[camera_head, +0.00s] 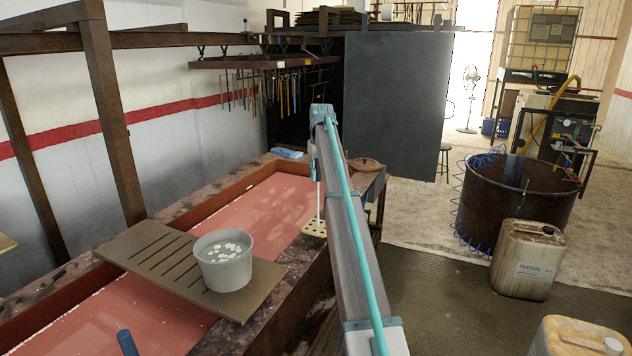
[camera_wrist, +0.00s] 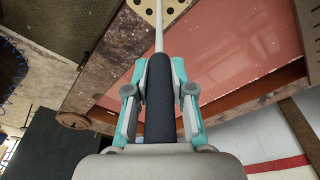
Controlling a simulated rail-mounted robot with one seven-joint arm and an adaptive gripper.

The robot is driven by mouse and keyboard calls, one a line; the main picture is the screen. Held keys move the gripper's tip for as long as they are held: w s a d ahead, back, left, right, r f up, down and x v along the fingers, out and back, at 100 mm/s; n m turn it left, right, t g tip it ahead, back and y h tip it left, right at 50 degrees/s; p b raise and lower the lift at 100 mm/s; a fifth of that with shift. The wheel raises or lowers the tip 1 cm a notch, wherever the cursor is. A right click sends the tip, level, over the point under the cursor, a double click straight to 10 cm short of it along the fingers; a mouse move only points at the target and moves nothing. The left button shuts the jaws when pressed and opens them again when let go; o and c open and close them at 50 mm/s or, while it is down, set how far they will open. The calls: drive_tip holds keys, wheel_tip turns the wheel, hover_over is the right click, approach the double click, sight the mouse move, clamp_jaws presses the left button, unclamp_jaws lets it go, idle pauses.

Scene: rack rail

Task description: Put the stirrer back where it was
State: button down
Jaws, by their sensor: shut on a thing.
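My gripper (camera_head: 314,172) is shut on the dark, ribbed handle of the stirrer (camera_wrist: 159,100); its teal fingers sit on both sides of the handle in the wrist view (camera_wrist: 159,90). The stirrer's thin pale rod (camera_head: 318,203) hangs about upright below my gripper in the head view. A tan block with several dark holes (camera_head: 314,229) sits on the right rim of the tank. The rod's lower end overlaps this block, also seen in the wrist view (camera_wrist: 147,10). I cannot tell whether the tip is inside a hole or above it.
The tank (camera_head: 285,200) holds reddish liquid. A slatted board (camera_head: 150,255) lies across it, with a grey bucket (camera_head: 223,262) of pale pieces. A brown lid (camera_head: 366,164) and blue cloth (camera_head: 287,153) lie on the tank's far end. A drum (camera_head: 515,205) and canister (camera_head: 528,262) stand right.

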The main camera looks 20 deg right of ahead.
drive_tip(key=shift+w+a+f, duration=0.15)
drive_tip(key=shift+w+f, duration=0.2)
drive_tip(key=shift+f, duration=0.05)
drive_tip(key=shift+f+p, duration=0.55)
drive_tip(key=shift+f, duration=1.15)
drive_tip(key=c, duration=1)
unclamp_jaws()
drive_tip(key=r+b, duration=0.1)
drive_tip(key=r, duration=0.3)
drive_tip(key=s+r+b, duration=0.1)
drive_tip(key=r, duration=0.3)
drive_tip(key=r+b, duration=0.1)
drive_tip(key=r, duration=0.3)
drive_tip(key=shift+s+a, duration=0.1)
drive_tip(key=shift+s, duration=0.3)
